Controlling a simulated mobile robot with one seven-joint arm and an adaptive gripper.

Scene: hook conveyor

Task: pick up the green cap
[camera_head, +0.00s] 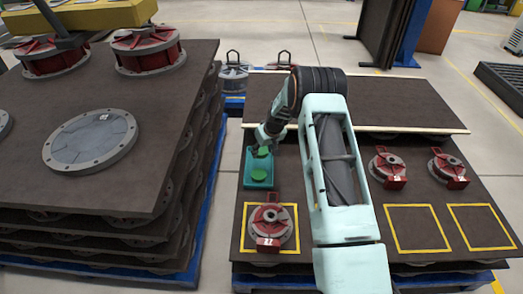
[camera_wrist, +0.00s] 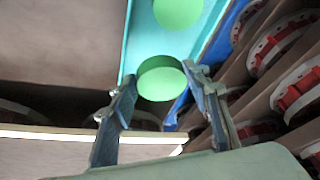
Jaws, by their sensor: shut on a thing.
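A round green cap (camera_wrist: 160,82) sits between the two fingertips of my gripper (camera_wrist: 160,75) in the wrist view, with a finger against each side. My gripper is shut on it. In the head view my gripper (camera_head: 264,139) is over the far part of a teal tray (camera_head: 248,183), with the held cap (camera_head: 261,152) just below it. A second green cap (camera_head: 259,175) lies in the near part of the tray. It also shows at the top of the wrist view (camera_wrist: 178,11), on the teal tray floor (camera_wrist: 140,35).
The tray stands on a dark board (camera_head: 330,258) with yellow-outlined squares. A red and grey flanged part (camera_head: 269,226) sits in the near left square. Two similar parts (camera_head: 388,168) (camera_head: 448,168) stand at right. A taller stack of dark boards (camera_head: 70,200) rises close on the left.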

